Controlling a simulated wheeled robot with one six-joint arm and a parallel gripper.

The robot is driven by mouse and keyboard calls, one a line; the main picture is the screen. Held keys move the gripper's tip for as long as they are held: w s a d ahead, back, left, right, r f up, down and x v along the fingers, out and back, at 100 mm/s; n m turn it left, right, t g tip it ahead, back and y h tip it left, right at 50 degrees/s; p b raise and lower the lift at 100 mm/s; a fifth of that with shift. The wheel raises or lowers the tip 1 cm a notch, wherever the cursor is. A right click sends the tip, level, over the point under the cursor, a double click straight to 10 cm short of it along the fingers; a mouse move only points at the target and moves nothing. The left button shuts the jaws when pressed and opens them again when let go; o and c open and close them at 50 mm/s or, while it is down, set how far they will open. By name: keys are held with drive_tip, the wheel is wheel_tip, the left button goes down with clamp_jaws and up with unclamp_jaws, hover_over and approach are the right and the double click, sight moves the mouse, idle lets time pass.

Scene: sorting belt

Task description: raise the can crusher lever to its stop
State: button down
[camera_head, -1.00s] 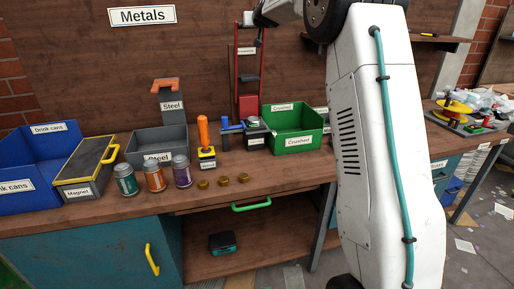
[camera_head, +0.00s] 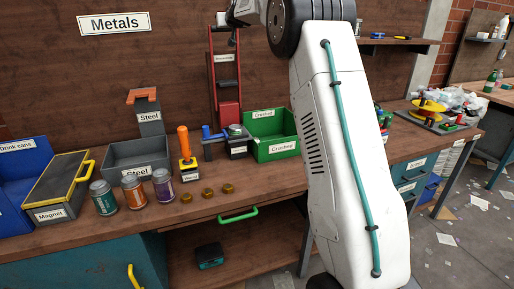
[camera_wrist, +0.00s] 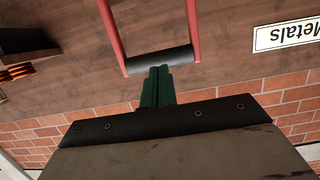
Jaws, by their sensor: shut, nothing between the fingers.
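The can crusher (camera_head: 229,108) is a tall red frame against the wooden back wall, with a label and a red block low in it. In the wrist view its lever shows as two red arms joined by a black grip bar (camera_wrist: 162,60). My gripper (camera_wrist: 158,70) has its dark green fingers shut together and empty, their tips right at the bar. I cannot tell whether they touch it. In the head view my wrist hangs at the top of the frame and partly hides it. The lever's stop cannot be made out.
A green Crushed bin (camera_head: 277,150), a grey Steel bin (camera_head: 136,168), three cans (camera_head: 134,190) and an orange-handled tool (camera_head: 184,142) stand on the bench below. A Metals sign (camera_head: 115,23) hangs on the wall. My white arm hides part of the bench right of the green bin.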

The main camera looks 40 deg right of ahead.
drive_tip(key=v, duration=0.5)
drive_tip(key=shift+s, duration=0.3)
idle(0.4)
wheel_tip(320, 180, down, 8)
drive_tip(key=s+a+g+y, duration=0.2)
drive_tip(key=s+a+f+g+y, duration=0.1)
drive_tip(key=s+a+f+g, duration=0.1)
drive_tip(key=s+a+f, duration=0.3)
drive_tip(key=s+a+f+g+y, duration=0.1)
drive_tip(key=s+a+f+g, duration=0.25)
drive_tip(key=s, duration=0.35)
drive_tip(key=s+a+f+n+g, duration=0.1)
drive_tip(key=s+a, duration=0.4)
drive_tip(key=s, duration=1)
drive_tip(key=s+a+f+n+g, duration=0.1)
drive_tip(key=s+a+f+g, duration=0.2)
drive_tip(key=s, duration=1.2)
drive_tip(key=s+a+f+n+g, duration=0.1)
drive_tip(key=s+a+f, duration=0.3)
drive_tip(key=s+a, duration=0.5)
drive_tip(key=s+g, duration=0.1)
drive_tip(key=s, duration=0.5)
drive_tip(key=shift+s+f, duration=0.3)
drive_tip(key=shift+s, duration=0.1)
